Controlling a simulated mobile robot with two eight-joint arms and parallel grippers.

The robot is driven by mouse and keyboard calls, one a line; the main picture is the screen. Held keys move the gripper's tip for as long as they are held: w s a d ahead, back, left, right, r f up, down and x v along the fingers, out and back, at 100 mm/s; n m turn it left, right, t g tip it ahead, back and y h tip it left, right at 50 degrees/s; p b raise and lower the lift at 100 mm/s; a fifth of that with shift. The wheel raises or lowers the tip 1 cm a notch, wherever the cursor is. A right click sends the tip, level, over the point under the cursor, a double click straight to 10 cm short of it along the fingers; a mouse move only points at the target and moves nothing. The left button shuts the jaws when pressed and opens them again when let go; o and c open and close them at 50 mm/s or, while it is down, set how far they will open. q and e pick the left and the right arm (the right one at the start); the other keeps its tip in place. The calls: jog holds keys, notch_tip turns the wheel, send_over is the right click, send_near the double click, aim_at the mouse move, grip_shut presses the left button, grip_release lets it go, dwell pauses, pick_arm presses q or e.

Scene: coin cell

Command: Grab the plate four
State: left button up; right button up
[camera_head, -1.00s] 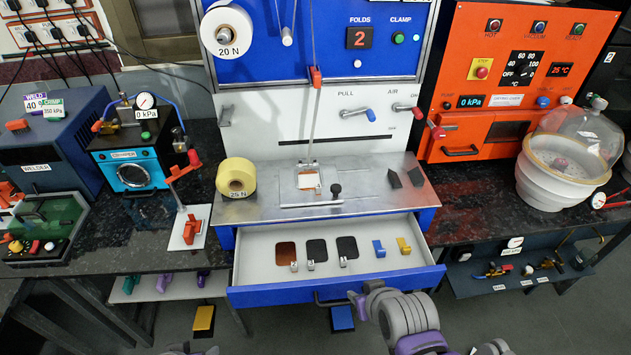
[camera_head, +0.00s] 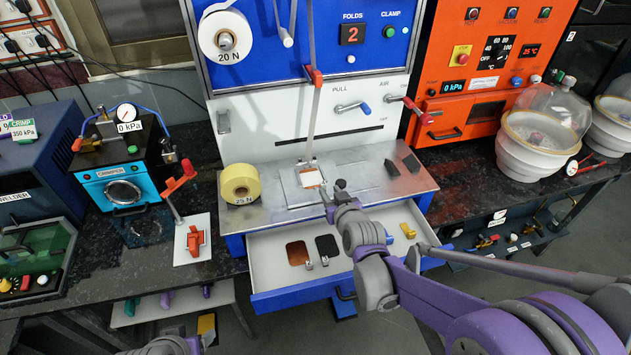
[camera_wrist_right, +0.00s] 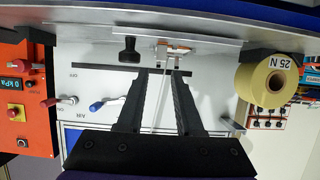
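No plate is visibly numbered four. A small white square with a copper-coloured edge (camera_head: 311,178) lies on the metal work surface under a thin hanging strip; it also shows in the right wrist view (camera_wrist_right: 174,53). In the open drawer are a copper plate (camera_head: 298,253), a black plate (camera_head: 326,245) and a yellow piece (camera_head: 407,230); my right arm hides the drawer's middle. My right gripper (camera_head: 328,203) is above the work surface's front edge, close to the black knob. Its fingers (camera_wrist_right: 162,72) are apart and empty, pointing towards the square. My left gripper is not visible.
A black knob (camera_wrist_right: 128,50) stands beside the square. A yellow 25 N roll (camera_head: 240,183) is at the left of the work surface. The blue-fronted drawer (camera_head: 290,294) juts out below.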

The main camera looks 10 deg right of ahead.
aim_at(324, 185)
jog(key=shift+x, duration=2.75)
jog(key=shift+s+a+f, duration=0.1)
jog(key=shift+f, duration=0.05)
grip_shut()
